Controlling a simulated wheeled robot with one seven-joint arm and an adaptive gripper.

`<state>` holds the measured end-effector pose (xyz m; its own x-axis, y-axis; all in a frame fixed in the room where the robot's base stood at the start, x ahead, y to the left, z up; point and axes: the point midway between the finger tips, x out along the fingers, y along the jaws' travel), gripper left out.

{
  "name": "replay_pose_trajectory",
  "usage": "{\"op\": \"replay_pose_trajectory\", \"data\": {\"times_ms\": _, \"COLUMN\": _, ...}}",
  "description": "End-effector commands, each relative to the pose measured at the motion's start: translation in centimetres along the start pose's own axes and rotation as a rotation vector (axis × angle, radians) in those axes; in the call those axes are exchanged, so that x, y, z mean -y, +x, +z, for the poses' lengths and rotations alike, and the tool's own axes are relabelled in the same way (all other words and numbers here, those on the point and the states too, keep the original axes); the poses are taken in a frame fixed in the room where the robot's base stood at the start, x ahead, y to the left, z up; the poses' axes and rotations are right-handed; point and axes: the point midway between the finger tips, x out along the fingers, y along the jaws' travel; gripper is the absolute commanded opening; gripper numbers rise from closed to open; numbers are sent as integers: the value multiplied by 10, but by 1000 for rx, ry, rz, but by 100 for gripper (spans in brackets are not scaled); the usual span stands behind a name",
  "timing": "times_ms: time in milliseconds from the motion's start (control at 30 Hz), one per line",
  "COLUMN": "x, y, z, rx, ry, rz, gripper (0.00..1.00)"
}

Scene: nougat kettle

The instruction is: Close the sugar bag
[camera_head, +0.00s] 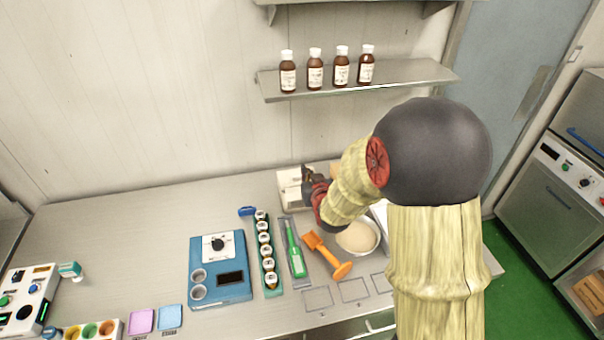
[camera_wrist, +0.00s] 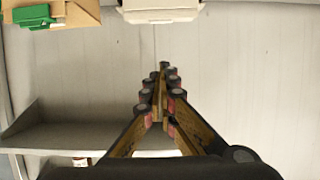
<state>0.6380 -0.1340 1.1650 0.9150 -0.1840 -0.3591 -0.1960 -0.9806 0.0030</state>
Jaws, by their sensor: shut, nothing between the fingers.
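A brown paper package (camera_wrist: 82,12), which may be the sugar bag, is cut off at the top left of the wrist view. A green strip (camera_wrist: 32,15) shows at its left part. I cannot tell whether its mouth is open or folded. A small tan patch (camera_head: 335,169) behind my arm in the head view may be the same package; my arm hides most of it. My gripper (camera_wrist: 163,70) is shut and empty, its fingertips together, apart from the package. In the head view my gripper (camera_head: 308,176) is above the back of the counter.
A white box (camera_head: 289,188) is beside my gripper; it also shows in the wrist view (camera_wrist: 160,8). A bowl of pale powder (camera_head: 357,237), an orange scoop (camera_head: 325,253) and a green tool (camera_head: 295,250) lie in front. A wall shelf (camera_head: 350,83) with several brown bottles is above.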

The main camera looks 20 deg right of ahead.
Motion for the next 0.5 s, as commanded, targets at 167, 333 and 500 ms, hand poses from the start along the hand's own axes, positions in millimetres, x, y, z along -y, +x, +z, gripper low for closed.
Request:
{"op": "replay_pose_trajectory", "data": {"times_ms": 167, "x": 0, "y": 13, "z": -1, "rx": -4, "ry": 3, "rz": 0, "gripper": 0}}
{"op": "replay_pose_trajectory", "data": {"times_ms": 333, "x": 0, "y": 38, "z": -1, "rx": -3, "ry": 3, "rz": 0, "gripper": 0}}
{"op": "replay_pose_trajectory", "data": {"times_ms": 500, "x": 0, "y": 65, "z": 0, "rx": -2, "ry": 3, "rz": 0, "gripper": 0}}
